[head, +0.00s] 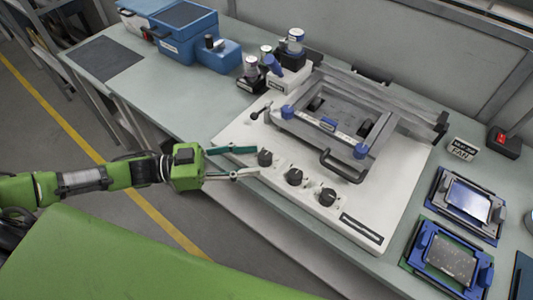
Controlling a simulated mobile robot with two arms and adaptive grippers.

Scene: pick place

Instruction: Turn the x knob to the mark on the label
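Three black knobs stand in a row along the front of a white fixture plate (375,228): a left knob (265,157), a middle knob (295,177) and a right knob (327,197). The lettering by them is too small to read, so I cannot tell which is the x knob or where its mark is. My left gripper (257,160) comes in from the left with its two fingers spread. Its fingertips are close to the left knob, one on the far side and one on the near side, with nothing visibly held. My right gripper is not in view.
A grey clamping frame (332,108) with a black handle sits behind the knobs. Blue cases (184,35) and small bottles stand at the back left. The bench's front edge runs below my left gripper.

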